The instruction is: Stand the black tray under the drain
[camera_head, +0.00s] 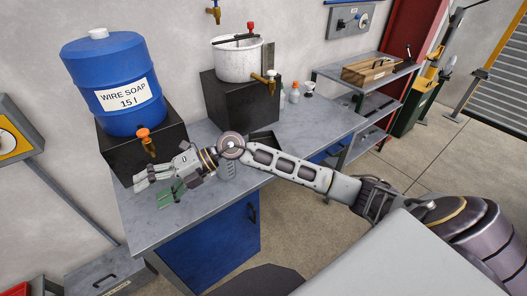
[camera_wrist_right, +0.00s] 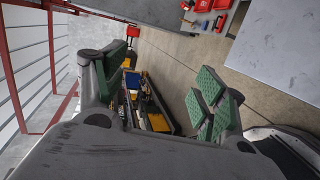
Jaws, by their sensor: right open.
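A black tray (camera_head: 264,138) sits on the grey workbench (camera_head: 311,134), in front of the black block under the white pot (camera_head: 238,63); my right arm hides part of it. A brass tap (camera_head: 264,79), perhaps the drain, projects from the pot near its bottom, above the tray's area. My right gripper (camera_head: 152,188) is over the bench's left part, in front of the blue drum, left of the tray and apart from it. In the right wrist view its green-padded fingers (camera_wrist_right: 163,88) are spread with nothing between them. My left gripper is not in view.
A blue soap drum (camera_head: 112,84) with an orange-topped tap (camera_head: 146,142) stands on a black block close to my right gripper. Small bottles (camera_head: 288,92) stand right of the pot's block. The bench's right part is clear. A shelf unit holds a wooden box (camera_head: 368,71).

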